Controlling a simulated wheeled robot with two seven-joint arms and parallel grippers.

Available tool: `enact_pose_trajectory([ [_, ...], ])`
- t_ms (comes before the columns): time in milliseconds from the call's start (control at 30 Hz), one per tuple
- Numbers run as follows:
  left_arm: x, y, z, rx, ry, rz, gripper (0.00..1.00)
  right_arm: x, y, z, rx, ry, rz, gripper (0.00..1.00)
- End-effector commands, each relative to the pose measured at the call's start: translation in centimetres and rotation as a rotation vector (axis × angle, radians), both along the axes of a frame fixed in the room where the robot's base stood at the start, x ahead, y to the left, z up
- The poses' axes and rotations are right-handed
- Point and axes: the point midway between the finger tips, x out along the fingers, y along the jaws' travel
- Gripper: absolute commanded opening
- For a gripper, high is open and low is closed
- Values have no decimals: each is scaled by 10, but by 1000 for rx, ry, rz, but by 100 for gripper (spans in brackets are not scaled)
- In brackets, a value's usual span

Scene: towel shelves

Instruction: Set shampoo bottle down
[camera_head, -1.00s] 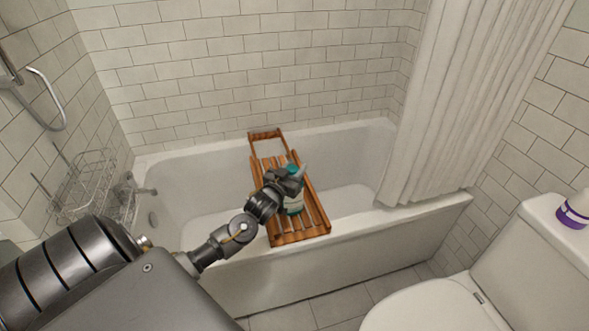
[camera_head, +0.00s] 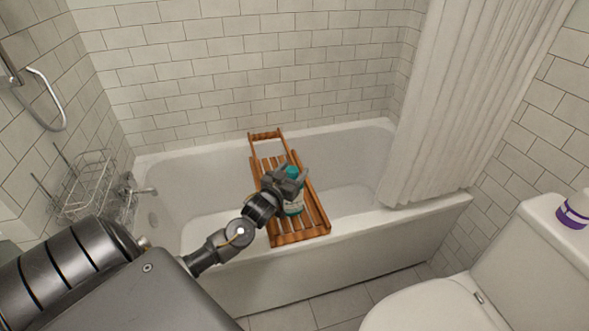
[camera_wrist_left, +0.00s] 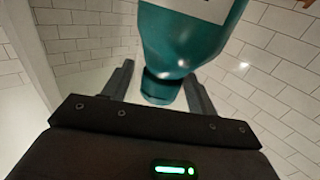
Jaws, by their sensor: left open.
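The shampoo bottle (camera_head: 294,207) is teal with a pale label and stands about upright on the slatted wooden bath tray (camera_head: 284,239). My left gripper (camera_head: 287,178) is at the bottle's top end, with its fingers spread to either side of the teal cap. In the left wrist view the fingers (camera_wrist_left: 160,78) are apart, and the bottle (camera_wrist_left: 188,38) and its cap lie between them with gaps visible beside the cap. Part of the bottle is hidden behind the gripper in the head view. My right gripper is not in view.
The tray spans the white bathtub (camera_head: 348,230). A wire rack (camera_head: 88,187) is at the left wall, and a white curtain (camera_head: 450,110) hangs at the right.

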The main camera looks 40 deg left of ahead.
Motion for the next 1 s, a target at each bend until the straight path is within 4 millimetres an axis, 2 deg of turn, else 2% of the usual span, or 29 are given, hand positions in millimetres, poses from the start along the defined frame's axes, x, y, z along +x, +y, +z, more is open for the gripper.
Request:
enact_pose_trajectory([
  [300, -67, -12, -1, -2, 3, 0, 58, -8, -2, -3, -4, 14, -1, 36],
  [500, -96, -17, 0, -1, 1, 0, 58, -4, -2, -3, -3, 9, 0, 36],
  [700, -106, -19, 1, 0, -1, 1, 58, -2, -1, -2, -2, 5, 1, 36],
  [1000, -106, -19, 0, 0, -1, 1, 58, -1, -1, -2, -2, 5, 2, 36],
])
